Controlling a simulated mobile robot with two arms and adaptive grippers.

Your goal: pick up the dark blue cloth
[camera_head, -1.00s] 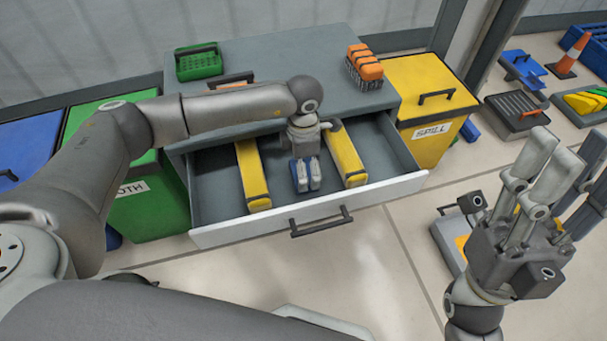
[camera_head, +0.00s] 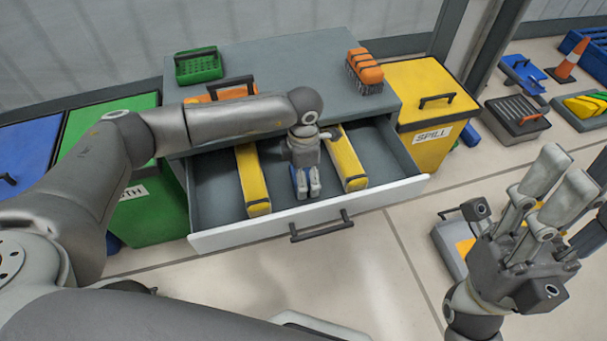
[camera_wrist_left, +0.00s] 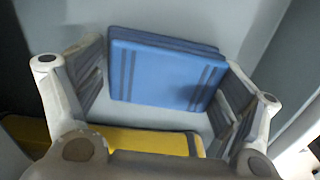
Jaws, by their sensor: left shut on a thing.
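The blue cloth (camera_wrist_left: 165,75), folded with dark stripes, is between the fingers of my left gripper (camera_wrist_left: 165,85) in the left wrist view. In the head view my left gripper (camera_head: 306,184) points down into the open drawer (camera_head: 215,240), between two yellow bars, and is shut on the cloth. Only small blue patches show there; the gripper hides the rest. I cannot tell whether the cloth touches the drawer floor. My right gripper (camera_head: 550,190) is open and empty, fingers up, at the right.
Yellow bars (camera_head: 253,180) (camera_head: 347,160) flank my left gripper in the drawer. A green bin (camera_head: 150,215) and a yellow bin (camera_head: 430,90) flank the cabinet.

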